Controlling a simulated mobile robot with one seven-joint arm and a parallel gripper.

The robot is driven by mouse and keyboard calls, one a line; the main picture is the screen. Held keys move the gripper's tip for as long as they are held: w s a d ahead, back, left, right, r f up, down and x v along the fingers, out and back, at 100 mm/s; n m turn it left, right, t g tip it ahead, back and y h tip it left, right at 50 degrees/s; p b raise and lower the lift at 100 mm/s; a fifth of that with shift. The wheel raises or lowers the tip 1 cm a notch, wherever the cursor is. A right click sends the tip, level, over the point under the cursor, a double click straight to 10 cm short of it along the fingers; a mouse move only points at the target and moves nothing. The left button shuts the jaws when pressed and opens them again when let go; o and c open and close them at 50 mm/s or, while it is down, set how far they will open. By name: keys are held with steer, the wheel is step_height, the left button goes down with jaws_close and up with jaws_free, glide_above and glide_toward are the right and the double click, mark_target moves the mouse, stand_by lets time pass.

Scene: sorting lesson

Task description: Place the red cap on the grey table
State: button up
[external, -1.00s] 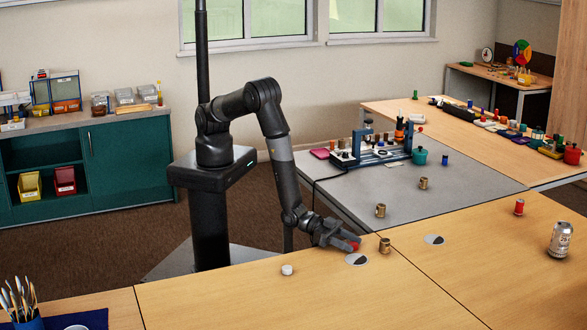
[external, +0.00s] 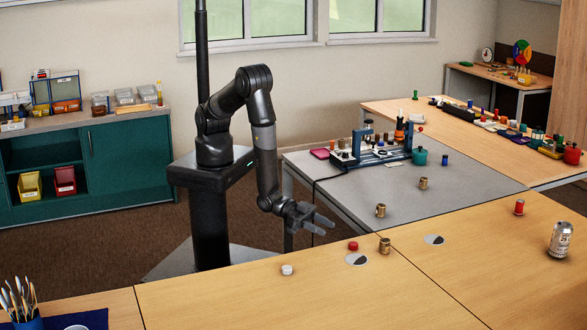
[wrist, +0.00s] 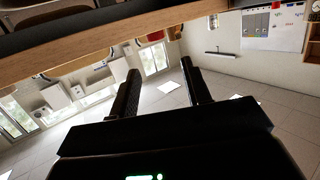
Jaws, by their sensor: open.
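The red cap (external: 353,246) lies on the wooden table (external: 300,300) near its back edge, just left of a brass cylinder. The grey table (external: 440,198) stands behind the wooden table, to the right of my arm. My gripper (external: 328,226) is open and empty, above and to the left of the red cap and apart from it.
A brass cylinder (external: 385,246) stands right of the cap, a white cap (external: 287,270) lies to its left, and a round disc (external: 356,259) lies in front. On the grey table are brass cylinders (external: 380,210) and a blue rack (external: 385,155). Its front middle has free room.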

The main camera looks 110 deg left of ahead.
steer(key=s+a+r+n+g, duration=0.15)
steer(key=a+r, duration=0.25)
steer(key=r, duration=0.4)
steer(key=a+r+g, duration=0.2)
steer(key=a+r, duration=0.2)
steer(key=r, duration=0.4)
steer(key=s+a+r+g, duration=0.15)
steer(key=a+r, duration=0.25)
steer(key=r, duration=0.4)
steer(key=s+a+r+g+y, duration=0.1)
steer(key=s+a+r+g, duration=0.1)
steer(key=s+a+r, duration=0.5)
steer(key=s+a, duration=0.1)
steer(key=s, duration=0.2)
steer(key=shift+s+a+r, duration=0.3)
steer(key=shift+r, duration=0.05)
steer(key=shift+o, duration=0.9)
steer(key=s+a+r+g+y, duration=0.1)
steer(key=s+a, duration=0.2)
steer(key=s, duration=0.5)
steer(key=s+a+r+g+y, duration=0.1)
steer(key=s+a, duration=0.3)
steer(key=s, duration=0.4)
steer(key=shift+s+r+n+g, duration=0.15)
steer(key=shift+r+n+g, duration=0.25)
steer(key=shift+r, duration=0.1)
